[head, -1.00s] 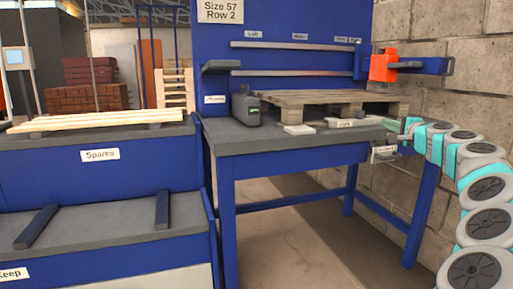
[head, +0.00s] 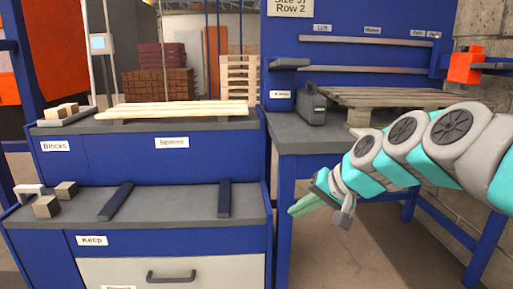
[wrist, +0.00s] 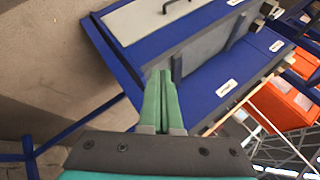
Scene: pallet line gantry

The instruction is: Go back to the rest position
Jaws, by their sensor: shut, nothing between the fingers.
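My gripper (head: 297,207) is at the end of my grey and turquoise arm, in front of the blue workbench and right of the lower shelf unit in the head view. Its green fingers point down to the left. In the wrist view the two fingers (wrist: 160,100) lie side by side, closed, with nothing between them. The fingers are in free air, apart from the furniture. The task names no other object.
The blue workbench (head: 300,146) holds a wooden pallet (head: 385,97) and a dark grey device (head: 313,109). Left of it, a blue unit (head: 120,153) carries light boards (head: 175,109), small wooden blocks (head: 62,111) and dark rails (head: 224,199). A drawer (head: 180,277) faces the open floor.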

